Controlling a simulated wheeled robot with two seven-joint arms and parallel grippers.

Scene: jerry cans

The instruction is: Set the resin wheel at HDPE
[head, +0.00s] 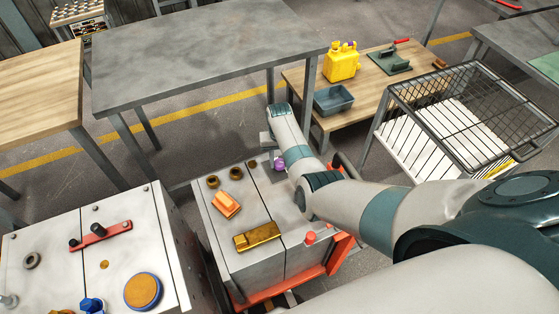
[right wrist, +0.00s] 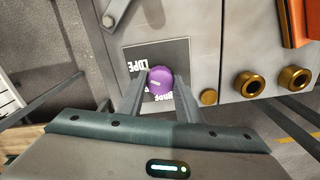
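The resin wheel is a small purple knob (right wrist: 160,80) on a dark label plate (right wrist: 185,58) on the grey machine (head: 230,195). A little purple also shows in the head view (head: 280,165), at the machine's far edge. In the wrist view the plate's print appears upside down; "LDPE" is readable at the left, and more lettering below is partly covered. A short pale mark is on the knob's left part. My right gripper (right wrist: 161,84) has one finger on each side of the knob, apparently touching both sides. My left gripper is out of view.
On the machine's top are an orange block (head: 226,205), a brass block (head: 257,237) and dark rings. A second grey cabinet (head: 60,275) stands left. A low wooden table (head: 355,105) bears a yellow jerry can (head: 341,62) and a blue-grey bin (head: 333,100). A wire basket (head: 470,100) stands right.

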